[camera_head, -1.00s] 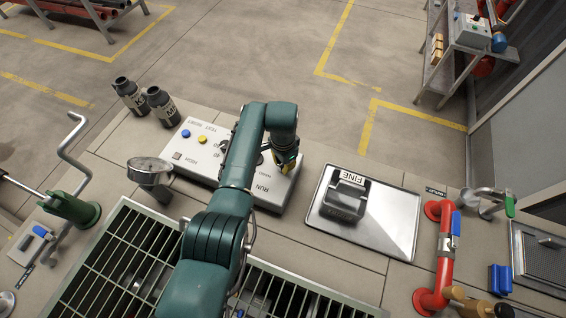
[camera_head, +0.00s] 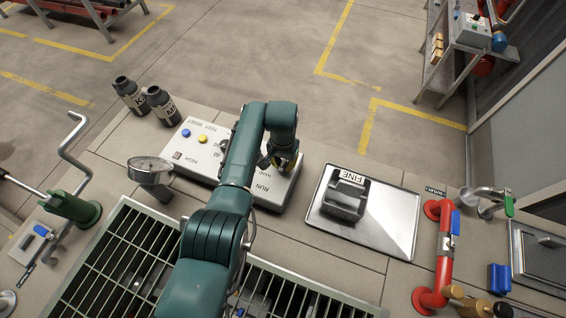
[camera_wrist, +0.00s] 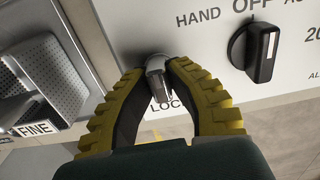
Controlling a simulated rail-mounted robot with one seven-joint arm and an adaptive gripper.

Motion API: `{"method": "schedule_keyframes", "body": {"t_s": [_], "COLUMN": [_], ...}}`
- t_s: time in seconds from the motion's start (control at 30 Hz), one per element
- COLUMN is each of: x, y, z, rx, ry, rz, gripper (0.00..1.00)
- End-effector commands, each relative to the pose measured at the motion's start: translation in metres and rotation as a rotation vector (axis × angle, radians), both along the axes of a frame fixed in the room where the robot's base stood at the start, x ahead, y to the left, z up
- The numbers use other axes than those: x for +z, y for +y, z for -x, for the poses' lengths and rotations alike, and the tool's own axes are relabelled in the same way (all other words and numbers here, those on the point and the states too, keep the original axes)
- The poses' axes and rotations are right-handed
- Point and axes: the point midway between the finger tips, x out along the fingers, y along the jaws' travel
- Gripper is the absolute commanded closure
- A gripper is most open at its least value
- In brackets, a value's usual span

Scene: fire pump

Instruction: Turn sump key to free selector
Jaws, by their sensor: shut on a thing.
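The white control panel (camera_head: 262,193) lies on the bench, partly covered by my arm in the head view. In the wrist view its face (camera_wrist: 205,50) carries a black selector knob (camera_wrist: 255,52) with its white line near vertical under "OFF". To the left of the knob, a grey metal key (camera_wrist: 156,76) sits in a round lock above lettering that reads "LOC", the rest hidden. My gripper (camera_wrist: 157,88) has yellow ribbed fingers, closed on the key from both sides. In the head view my gripper (camera_head: 283,162) is at the panel's right part, and the key is hidden.
A metal tray with a dark block labelled "FINE" (camera_head: 344,196) is right of the panel. Two dark bottles (camera_head: 145,99) stand behind its left end. A gauge (camera_head: 150,170) stands left, a grating (camera_head: 120,262) in front, and a red pipe (camera_head: 441,255) far right.

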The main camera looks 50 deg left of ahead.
Motion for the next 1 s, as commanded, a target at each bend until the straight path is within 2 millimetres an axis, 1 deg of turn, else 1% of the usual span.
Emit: {"method": "schedule_keyframes", "body": {"t_s": [0.03, 0.37, 0.4, 0.47, 0.5, 0.53, 0.83, 0.93, 1.0], "x": [-0.004, -0.004, -0.003, -0.003, -0.003, -0.002, 0.001, 0.013, 0.027], "y": [-0.001, -0.001, -0.001, -0.001, -0.001, -0.001, 0.0, 0.001, 0.001], "z": [0.002, 0.002, 0.002, 0.001, 0.001, 0.001, 0.0, -0.001, -0.001], "rx": [0.004, 0.004, 0.004, 0.004, 0.004, 0.004, 0.003, 0.003, 0.003], "ry": [0.004, 0.005, 0.004, 0.004, 0.003, 0.003, 0.0, -0.002, -0.003], "rz": [0.002, 0.002, 0.002, 0.002, 0.001, 0.001, 0.0, -0.002, -0.003], "gripper": [1.0, 1.0, 0.77, 0.65, 0.58, 0.54, 0.54, 0.54, 0.54]}}
